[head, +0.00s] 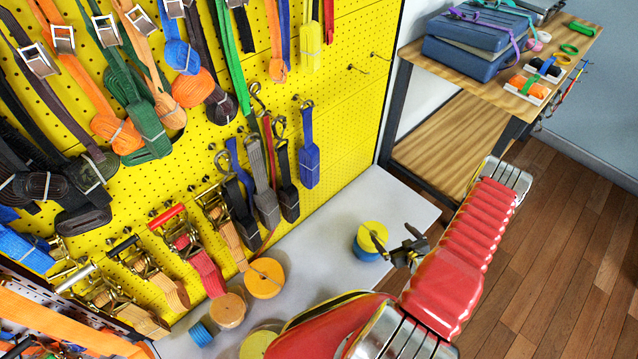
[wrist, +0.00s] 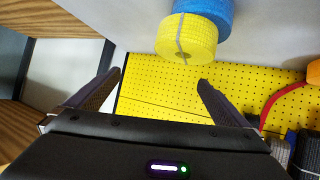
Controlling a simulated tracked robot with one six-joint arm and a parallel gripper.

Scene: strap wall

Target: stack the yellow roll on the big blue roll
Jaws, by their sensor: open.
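The yellow roll (head: 374,235) sits on top of a blue roll (head: 360,251) on the pale bench top beside the yellow wall. In the wrist view the yellow roll (wrist: 186,40), with a pale strap across it, is at the top, and the blue roll (wrist: 213,12) shows behind it, partly hidden and cut by the frame edge. I cannot tell how well they are centred. My gripper (head: 396,238) is open and empty, just right of the stack. In the wrist view my gripper (wrist: 161,76) has its fingers spread with nothing between them.
An orange roll (head: 265,278), a tan roll (head: 228,310), another blue roll (head: 201,334) and a dull yellow roll (head: 257,346) stand at the front left. Straps and ratchets hang on the yellow pegboard (head: 345,110). A wooden shelf unit (head: 455,135) stands at the right.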

